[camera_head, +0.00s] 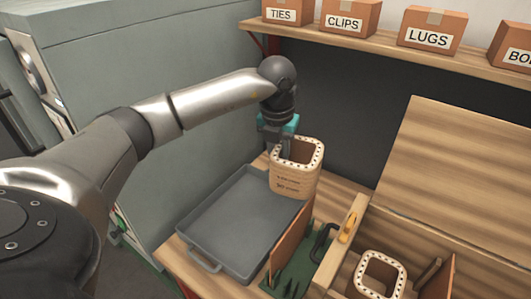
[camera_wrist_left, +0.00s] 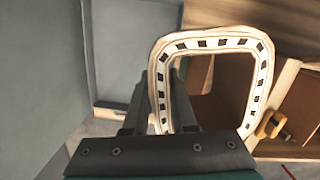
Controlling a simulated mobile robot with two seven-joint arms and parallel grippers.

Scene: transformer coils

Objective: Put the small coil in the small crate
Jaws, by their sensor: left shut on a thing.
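A beige, rounded-square coil (camera_head: 294,183) with dark slots around its pale rim and print on its side is upright at the back right end of the grey tray. My left gripper (camera_head: 284,150) comes down from above and is shut on one wall of it. In the left wrist view, the coil (camera_wrist_left: 254,84) has a finger on either side of its left wall. A second coil (camera_head: 379,272) with a similar rim sits at the lower right among wooden walls. I cannot tell which coil is the small one, or which container is the small crate. My right gripper is not in view.
The grey tray (camera_head: 225,215) is empty in its visible part. A wooden partition (camera_head: 291,240), a green mat (camera_head: 296,272) with dark pegs and a yellow-handled wooden bar (camera_head: 341,243) stand to its right. A raised wooden panel (camera_head: 455,170) and a shelf (camera_head: 385,40) with labelled boxes are behind.

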